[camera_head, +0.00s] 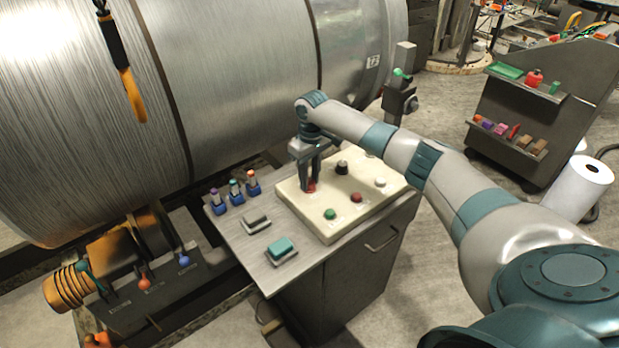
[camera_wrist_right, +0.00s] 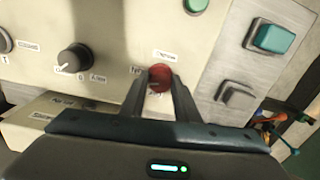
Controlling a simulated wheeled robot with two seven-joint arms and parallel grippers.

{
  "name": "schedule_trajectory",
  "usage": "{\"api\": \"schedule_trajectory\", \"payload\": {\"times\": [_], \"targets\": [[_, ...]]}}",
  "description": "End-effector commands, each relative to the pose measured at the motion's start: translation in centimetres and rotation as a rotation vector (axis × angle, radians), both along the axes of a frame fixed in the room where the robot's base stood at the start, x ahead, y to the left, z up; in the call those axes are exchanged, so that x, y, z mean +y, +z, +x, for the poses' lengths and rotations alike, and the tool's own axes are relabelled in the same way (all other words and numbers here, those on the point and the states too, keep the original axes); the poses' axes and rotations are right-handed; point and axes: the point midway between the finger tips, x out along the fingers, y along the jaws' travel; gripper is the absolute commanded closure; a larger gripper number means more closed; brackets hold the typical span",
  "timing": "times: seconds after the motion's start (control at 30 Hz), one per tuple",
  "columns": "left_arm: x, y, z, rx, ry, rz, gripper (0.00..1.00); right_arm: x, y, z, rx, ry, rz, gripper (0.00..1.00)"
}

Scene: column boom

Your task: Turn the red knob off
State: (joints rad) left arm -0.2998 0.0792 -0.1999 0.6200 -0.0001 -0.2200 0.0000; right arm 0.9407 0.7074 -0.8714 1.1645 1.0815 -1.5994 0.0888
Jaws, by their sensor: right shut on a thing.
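The red knob (camera_wrist_right: 160,77) sits on the cream control panel (camera_wrist_right: 120,28). In the head view the red knob (camera_head: 311,188) shows only partly, beneath the fingertips of my right gripper (camera_head: 311,184). In the right wrist view my right gripper (camera_wrist_right: 160,88) has a finger on each side of the knob and is shut on it. Small labels stand around the knob, partly covered by the fingers, and the knob's pointer is too unclear to read. My left gripper is not in view.
The panel also carries a black knob (camera_head: 342,167), a green button (camera_head: 330,214), a dark red button (camera_head: 356,197) and a white button (camera_head: 380,182). Teal (camera_head: 281,246) and grey (camera_head: 256,222) rocker switches lie beside it. A large metal drum (camera_head: 240,60) stands behind.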

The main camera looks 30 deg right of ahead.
Motion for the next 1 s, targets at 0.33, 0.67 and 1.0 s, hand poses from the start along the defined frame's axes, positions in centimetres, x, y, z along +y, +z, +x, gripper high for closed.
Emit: {"api": "schedule_trajectory", "payload": {"times": [0.33, 0.67, 1.0], "targets": [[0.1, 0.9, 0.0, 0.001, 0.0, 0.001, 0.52, 0.0, 0.2, 0.0, 0.0, 0.163, 0.001, 0.94], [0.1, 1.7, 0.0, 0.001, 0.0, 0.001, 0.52, 0.0, 0.2, 0.1, -0.001, 0.453, 0.002, 0.94], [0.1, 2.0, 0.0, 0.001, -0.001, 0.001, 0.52, 0.0, 0.2, 0.2, -0.002, 0.775, 0.002, 0.94]]}}
